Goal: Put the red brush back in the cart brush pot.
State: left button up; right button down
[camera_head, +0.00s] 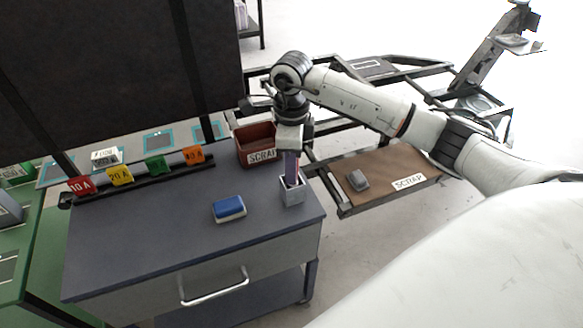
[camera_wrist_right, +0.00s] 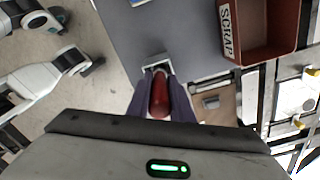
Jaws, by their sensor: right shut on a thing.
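The grey square brush pot (camera_head: 292,190) stands at the right edge of the cart top (camera_head: 150,235). My right gripper (camera_head: 291,170) points down right over the pot, its fingertips close to the rim. In the right wrist view, its fingers (camera_wrist_right: 160,95) are shut on the red brush (camera_wrist_right: 159,98). The brush's far end lines up with the pot opening (camera_wrist_right: 157,62); how deep it sits inside I cannot tell. In the head view the brush is mostly hidden by the gripper. My left gripper is not in view.
A red scrap bin (camera_head: 254,150) stands behind the pot. A blue-topped block (camera_head: 229,208) lies to the left on the cart. Coloured tags (camera_head: 155,165) line the cart's back edge. A brown scrap board (camera_head: 385,170) with a grey piece (camera_head: 357,180) is to the right.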

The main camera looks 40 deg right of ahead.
jog(key=shift+f, duration=0.35)
jog(key=shift+f, duration=0.1)
jog(key=shift+f, duration=0.15)
jog(key=c, duration=1.6)
grip_release()
jog(key=shift+r, duration=0.2)
notch_tip(320, 180, up, 12)
jog(key=shift+r+b, duration=0.1)
jog(key=shift+b, duration=0.25)
